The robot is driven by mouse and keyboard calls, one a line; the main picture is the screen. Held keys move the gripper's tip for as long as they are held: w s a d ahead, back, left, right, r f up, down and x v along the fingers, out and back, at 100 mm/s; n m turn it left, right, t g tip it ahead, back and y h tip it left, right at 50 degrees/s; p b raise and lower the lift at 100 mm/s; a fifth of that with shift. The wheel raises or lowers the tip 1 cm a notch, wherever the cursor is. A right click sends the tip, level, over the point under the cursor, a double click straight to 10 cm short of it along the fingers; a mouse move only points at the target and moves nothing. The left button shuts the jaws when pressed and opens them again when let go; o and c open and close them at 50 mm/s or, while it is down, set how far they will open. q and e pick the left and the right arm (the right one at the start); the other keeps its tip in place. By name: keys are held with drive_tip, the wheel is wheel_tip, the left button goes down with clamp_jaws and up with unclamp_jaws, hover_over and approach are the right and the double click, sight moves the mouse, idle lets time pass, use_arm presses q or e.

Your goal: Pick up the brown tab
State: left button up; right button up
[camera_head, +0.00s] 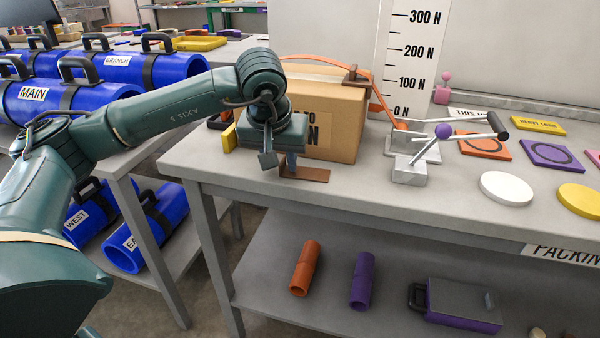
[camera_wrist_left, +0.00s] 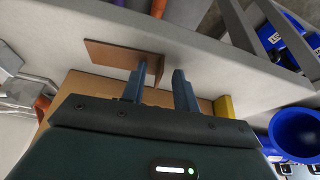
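The brown tab (camera_head: 312,175) is a thin flat plate with a short upright lip, lying on the grey bench near its front edge, in front of a cardboard box (camera_head: 335,125). In the left wrist view the tab (camera_wrist_left: 112,54) shows its flat part to the left and its upright lip at the right end. My left gripper (camera_head: 290,165) points down over the tab. In the wrist view its two blue fingers (camera_wrist_left: 160,70) are apart, with the lip appearing in the gap between them. I cannot tell whether either finger touches it. My right gripper is not in view.
An orange strap (camera_head: 325,62) runs over the box to a metal lever clamp (camera_head: 412,165) on the right. A yellow block (camera_head: 229,138) stands left of my gripper. A white disc (camera_head: 507,188) lies farther right. The bench front between tab and disc is mostly clear.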

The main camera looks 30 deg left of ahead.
use_arm(q)
drive_tip(key=shift+c, duration=0.3)
clamp_jaws()
idle(0.3)
